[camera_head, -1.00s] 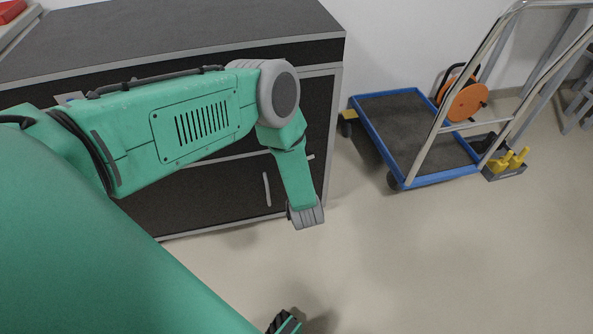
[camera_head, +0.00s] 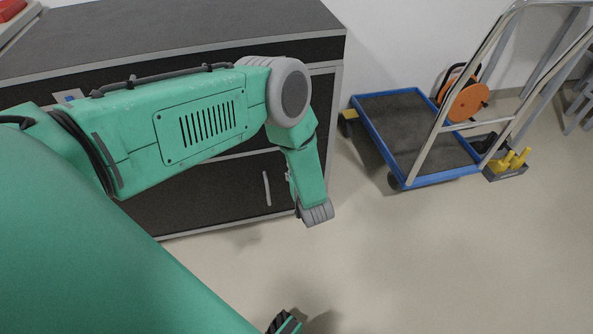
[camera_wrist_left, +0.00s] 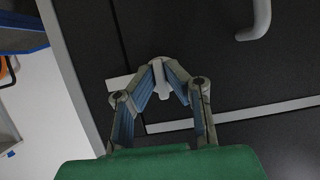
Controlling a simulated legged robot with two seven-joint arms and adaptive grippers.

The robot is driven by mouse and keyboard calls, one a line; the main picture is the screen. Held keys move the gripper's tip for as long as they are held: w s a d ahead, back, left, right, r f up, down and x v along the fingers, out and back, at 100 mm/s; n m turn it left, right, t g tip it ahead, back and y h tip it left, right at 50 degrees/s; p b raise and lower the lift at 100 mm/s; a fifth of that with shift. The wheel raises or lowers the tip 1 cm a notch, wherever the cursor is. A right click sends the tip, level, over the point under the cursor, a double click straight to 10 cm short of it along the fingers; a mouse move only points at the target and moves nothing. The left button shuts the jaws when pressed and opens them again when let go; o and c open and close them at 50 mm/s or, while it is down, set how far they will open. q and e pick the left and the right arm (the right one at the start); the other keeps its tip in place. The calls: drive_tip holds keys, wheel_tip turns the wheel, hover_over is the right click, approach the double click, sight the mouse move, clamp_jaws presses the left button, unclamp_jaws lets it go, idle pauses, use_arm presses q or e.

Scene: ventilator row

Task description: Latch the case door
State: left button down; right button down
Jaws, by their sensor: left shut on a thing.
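The case (camera_head: 195,200) is a black cabinet with pale trim and a grey bar handle (camera_head: 266,188) on its front. In the wrist view, the black case front (camera_wrist_left: 250,75) fills the right side, with the bar handle (camera_wrist_left: 262,20) at upper right. My left gripper (camera_wrist_left: 165,78) has its fingers drawn together on a small pale latch lever (camera_wrist_left: 163,92) at a light strip, near the case's side edge. In the head view my green left arm hides the gripper and the latch. I cannot tell if the door is fully flush.
A blue-framed trolley (camera_head: 408,130) with an orange cable reel (camera_head: 466,101) stands right of the case. A grey box with yellow items (camera_head: 507,166) is beside it. The pale floor (camera_head: 430,255) in front is clear. A red object (camera_head: 10,9) is at the far top left.

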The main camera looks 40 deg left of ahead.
use_arm(q)
drive_tip(key=c, duration=1.6)
unclamp_jaws()
drive_tip(key=shift+w+a+r, duration=0.3)
drive_tip(key=shift+a+r, duration=0.05)
drive_tip(key=shift+r, duration=0.05)
drive_tip(key=shift+c, duration=0.2)
drive_tip(key=shift+s+d+f, duration=0.1)
drive_tip(key=shift+f, duration=0.05)
drive_tip(key=v, duration=1.2)
drive_tip(key=shift+f, duration=0.2)
